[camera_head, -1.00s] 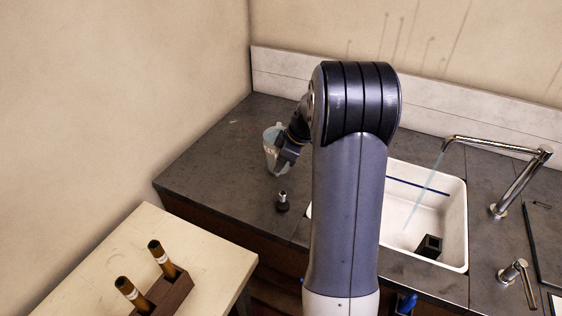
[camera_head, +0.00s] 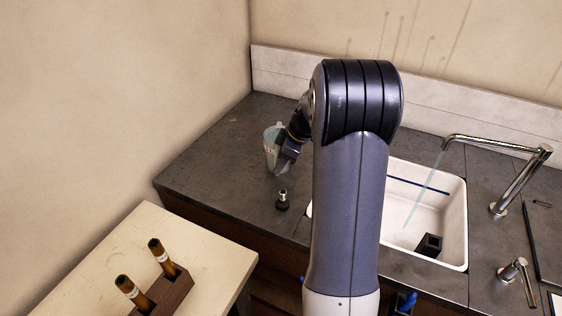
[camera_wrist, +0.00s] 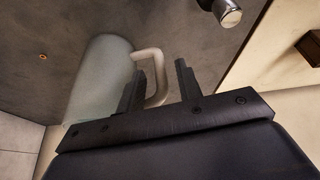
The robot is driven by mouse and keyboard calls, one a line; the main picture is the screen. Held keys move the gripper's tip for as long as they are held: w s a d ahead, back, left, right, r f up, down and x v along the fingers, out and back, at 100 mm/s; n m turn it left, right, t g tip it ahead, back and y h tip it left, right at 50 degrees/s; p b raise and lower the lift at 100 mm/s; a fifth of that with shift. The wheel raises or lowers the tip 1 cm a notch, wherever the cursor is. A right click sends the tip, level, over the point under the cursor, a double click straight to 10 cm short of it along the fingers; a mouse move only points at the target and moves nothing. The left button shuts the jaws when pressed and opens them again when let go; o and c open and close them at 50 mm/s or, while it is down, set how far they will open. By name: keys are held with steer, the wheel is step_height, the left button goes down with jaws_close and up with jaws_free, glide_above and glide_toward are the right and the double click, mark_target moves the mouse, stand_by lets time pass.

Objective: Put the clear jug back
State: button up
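The clear jug (camera_head: 270,152) stands upright on the dark counter, left of the sink. In the wrist view the jug (camera_wrist: 98,78) is a pale, see-through body with a whitish loop handle (camera_wrist: 161,75). My gripper (camera_head: 283,160) is at the jug's right side. In the wrist view my gripper (camera_wrist: 160,80) has its two fingers apart, with the handle's outer bar between them. The left finger is by the handle's opening, and a gap shows between the bar and the right finger. My arm hides part of the counter behind it in the head view.
A small dark object with a metal top (camera_head: 282,202) stands on the counter close in front of the jug. A pale table (camera_head: 215,262) carries a wooden holder (camera_head: 172,291).

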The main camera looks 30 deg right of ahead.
steer(key=b+v, duration=0.1)
steer(key=v, duration=1)
steer(key=shift+d+r, duration=0.15)
steer(key=shift+r, duration=0.05)
steer(key=shift+s, duration=0.15)
